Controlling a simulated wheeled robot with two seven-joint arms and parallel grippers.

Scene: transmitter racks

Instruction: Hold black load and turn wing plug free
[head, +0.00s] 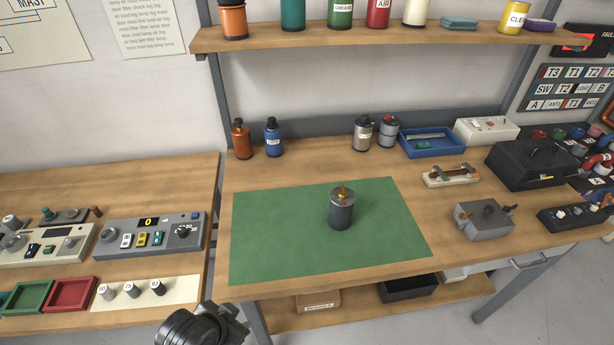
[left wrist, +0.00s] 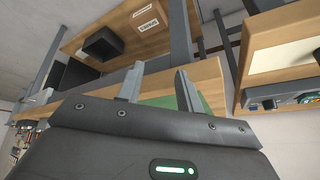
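The black load (head: 340,212) is a dark cylinder with a grey top, standing upright on a green mat (head: 270,250). A brass wing plug (head: 342,192) sits on its top. My left arm's end shows at the bottom of the head view, below the bench's front edge and well apart from the load; its fingers are not clear there. In the left wrist view my left gripper (left wrist: 158,82) has two grey fingers spread apart with nothing between them. The load is not visible in that view. My right gripper is in neither view.
A grey box (head: 483,220) with a brass fitting and a black case (head: 530,165) stand on the bench's right. Bottles and a blue tray (head: 432,140) line the back. A side bench with instruments (head: 150,236) is at left. The mat around the load is clear.

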